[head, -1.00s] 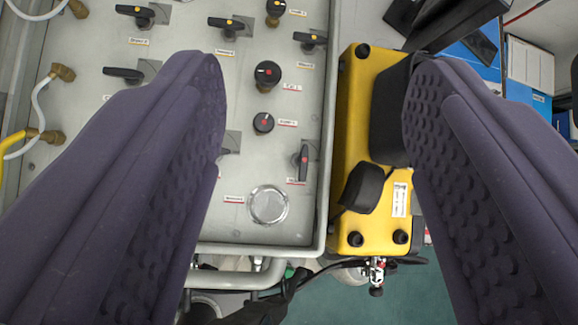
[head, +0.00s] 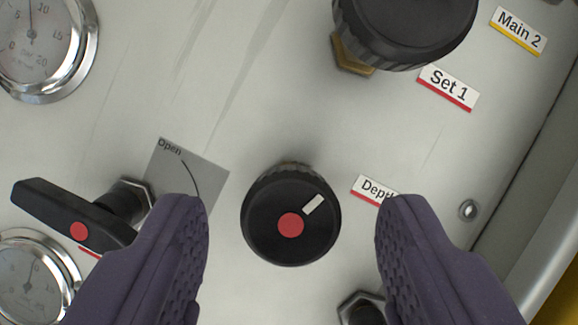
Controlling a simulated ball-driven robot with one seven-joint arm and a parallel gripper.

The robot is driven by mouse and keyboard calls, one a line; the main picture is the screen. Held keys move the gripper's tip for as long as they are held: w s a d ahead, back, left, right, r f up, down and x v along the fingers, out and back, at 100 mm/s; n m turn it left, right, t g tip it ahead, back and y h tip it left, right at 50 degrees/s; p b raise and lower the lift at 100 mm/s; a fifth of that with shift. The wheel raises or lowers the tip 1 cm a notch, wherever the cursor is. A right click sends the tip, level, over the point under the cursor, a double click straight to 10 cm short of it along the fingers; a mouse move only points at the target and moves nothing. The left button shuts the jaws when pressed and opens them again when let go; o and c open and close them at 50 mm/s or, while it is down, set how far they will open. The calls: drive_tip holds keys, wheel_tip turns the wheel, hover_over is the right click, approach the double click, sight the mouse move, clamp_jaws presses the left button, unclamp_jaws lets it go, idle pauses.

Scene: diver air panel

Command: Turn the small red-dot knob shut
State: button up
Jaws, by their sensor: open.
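The small black knob (head: 290,216) with a red dot and a white pointer mark stands on the grey panel (head: 230,100). Its white mark points to the upper right. A red-striped label reading "Depth" (head: 374,189) sits to its right, partly hidden by a finger. My gripper (head: 291,215) is open, one purple finger left of the knob and one right. The fingertips show clear gaps on both sides, and nothing is held.
A larger black knob (head: 405,28) labelled "Set 1" is above right. A red-dot lever (head: 75,222) is at left, beside an "Open" plate. Two gauges (head: 42,45) line the left edge. A hex fitting (head: 362,306) sits below right, partly behind a finger. The panel's raised rim (head: 535,190) is at right.

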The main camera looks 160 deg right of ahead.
drive_tip(key=shift+w+a+f, duration=0.1)
drive_tip(key=shift+w+f, duration=0.1)
drive_tip(key=shift+f, duration=0.3)
drive_tip(key=c, duration=1)
